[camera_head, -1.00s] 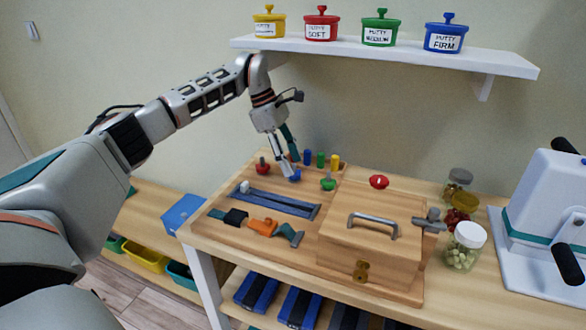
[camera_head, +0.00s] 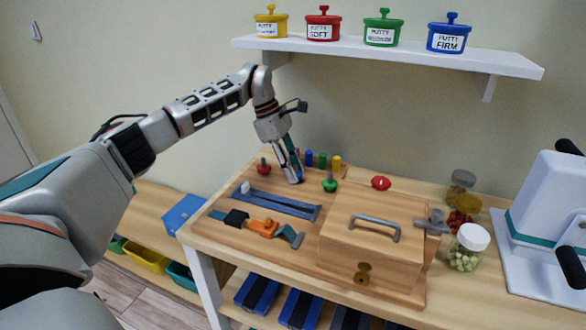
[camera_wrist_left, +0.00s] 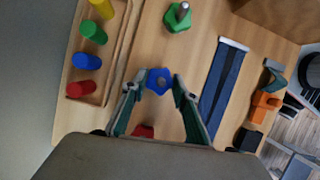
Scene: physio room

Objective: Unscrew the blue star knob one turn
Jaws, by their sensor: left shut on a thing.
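The blue star knob (camera_wrist_left: 158,81) sits on the wooden board, between the two fingertips of my left gripper (camera_wrist_left: 157,90) in the left wrist view. The fingers are closed in on its two sides. In the head view my left gripper (camera_head: 295,178) points down at the board and hides the blue knob. The red star knob (camera_head: 263,168) stands to its left, and the green star knob (camera_head: 330,183) to its right. The green one also shows in the left wrist view (camera_wrist_left: 178,18). My right gripper is not in view.
Coloured pegs (camera_head: 322,160) stand just behind the gripper. Blue strips (camera_head: 280,204) and an orange buckle (camera_head: 263,228) lie in front. A wooden box with a handle (camera_head: 372,240) and jars (camera_head: 467,247) are to the right. A shelf (camera_head: 390,55) with putty pots is above.

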